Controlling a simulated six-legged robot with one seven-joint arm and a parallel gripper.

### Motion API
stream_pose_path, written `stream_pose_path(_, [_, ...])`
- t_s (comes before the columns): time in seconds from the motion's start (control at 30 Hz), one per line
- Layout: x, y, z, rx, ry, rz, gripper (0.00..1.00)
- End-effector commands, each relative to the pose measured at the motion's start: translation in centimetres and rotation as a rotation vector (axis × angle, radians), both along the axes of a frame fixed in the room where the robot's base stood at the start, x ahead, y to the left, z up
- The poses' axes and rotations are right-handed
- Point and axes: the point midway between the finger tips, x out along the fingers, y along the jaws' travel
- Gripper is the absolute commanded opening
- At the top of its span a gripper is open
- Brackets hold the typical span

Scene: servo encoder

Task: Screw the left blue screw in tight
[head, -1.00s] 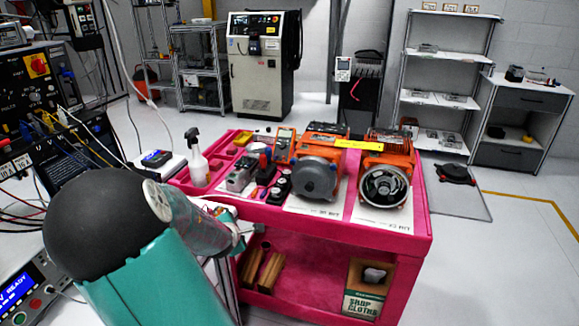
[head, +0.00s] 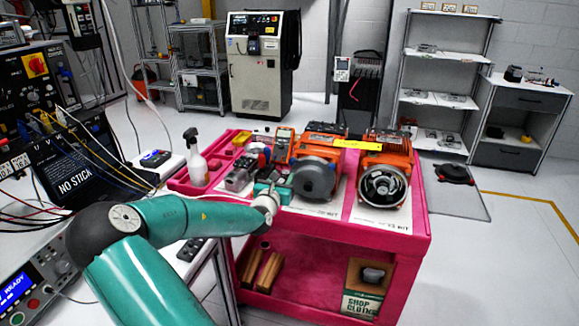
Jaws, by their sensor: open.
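Two orange servo motors stand side by side on the pink cart (head: 330,228). The left motor (head: 318,165) has a round grey end cover facing me. The right motor (head: 384,183) shows an open round end with a dark interior and a light ring. No blue screw can be made out at this size. My gripper (head: 272,193) is at the cart's front edge, to the left of the left motor and in front of the small tools. It is open; its fingertips are small and hard to separate from the things behind.
A spray bottle (head: 195,158) stands at the cart's left. A multimeter (head: 283,145) and several small items lie left of the motors. A yellow strip (head: 358,144) lies between the motor tops. A bench with instruments (head: 28,290) is at left.

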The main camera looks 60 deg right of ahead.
Motion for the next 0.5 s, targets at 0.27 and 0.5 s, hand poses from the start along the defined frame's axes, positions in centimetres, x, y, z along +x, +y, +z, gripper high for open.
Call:
stream_pose_path(0.27, [0.6, -4.9, 0.0, 0.000, -0.001, -0.002, 0.41])
stream_pose_path(0.5, [1.1, -7.7, 0.0, 0.001, 0.000, -0.001, 0.41])
